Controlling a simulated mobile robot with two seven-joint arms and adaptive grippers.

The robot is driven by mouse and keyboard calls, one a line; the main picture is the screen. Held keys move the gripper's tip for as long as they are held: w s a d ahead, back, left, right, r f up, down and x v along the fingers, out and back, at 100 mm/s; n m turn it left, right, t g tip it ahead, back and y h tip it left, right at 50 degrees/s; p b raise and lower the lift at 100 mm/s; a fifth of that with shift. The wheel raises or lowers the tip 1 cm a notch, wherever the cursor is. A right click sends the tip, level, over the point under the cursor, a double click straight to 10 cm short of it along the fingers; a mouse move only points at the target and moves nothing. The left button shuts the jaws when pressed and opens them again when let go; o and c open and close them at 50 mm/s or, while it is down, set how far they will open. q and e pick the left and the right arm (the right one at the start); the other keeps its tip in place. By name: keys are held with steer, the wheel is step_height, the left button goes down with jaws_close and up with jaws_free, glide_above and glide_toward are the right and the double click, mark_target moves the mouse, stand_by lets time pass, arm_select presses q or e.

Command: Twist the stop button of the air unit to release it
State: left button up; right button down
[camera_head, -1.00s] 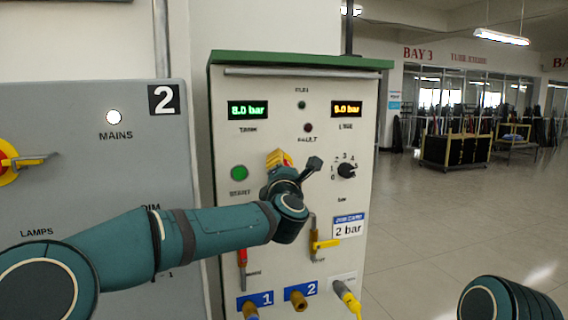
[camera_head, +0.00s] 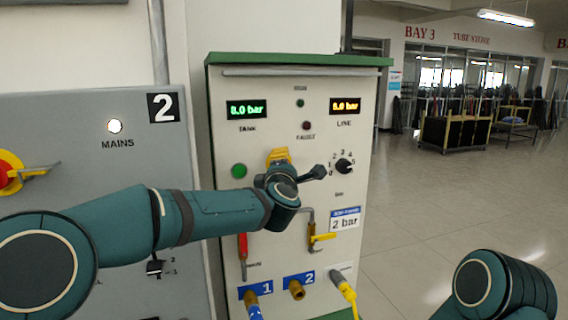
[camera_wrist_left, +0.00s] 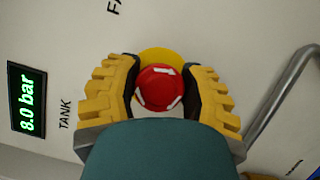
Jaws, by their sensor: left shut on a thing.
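The air unit (camera_head: 225,120) is a light cabinet with a green top. In the left wrist view, its red stop button (camera_wrist_left: 160,88) with white arrow marks sits on a yellow collar (camera_wrist_left: 158,56). My left gripper (camera_wrist_left: 160,90) has its yellow ridged fingers on both sides of the button, shut on it. In the head view, my left gripper (camera_head: 278,156) is at the panel between the start button and the dial, and the wrist hides the stop button. My right gripper is not in view; only part of my right arm shows at lower right.
A green start button (camera_head: 239,171) is left of the gripper, and a black dial (camera_head: 344,166) is to its right. Below are a yellow-handled valve (camera_head: 322,237), a red lever (camera_head: 243,245) and brass ports (camera_head: 296,289). Open floor lies to the right.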

arm_select(q)
steer(key=shift+a+r, duration=0.1)
steer(key=shift+a, duration=0.05)
steer(key=o, duration=1.2)
steer(key=shift+w, duration=0.1)
steer(key=shift+s, duration=0.25)
steer(key=s+f, duration=0.1)
steer(key=s, duration=1)
steer(key=shift+s+a, duration=0.25)
steer(key=shift+a, duration=0.2)
steer(key=shift+f, duration=0.1)
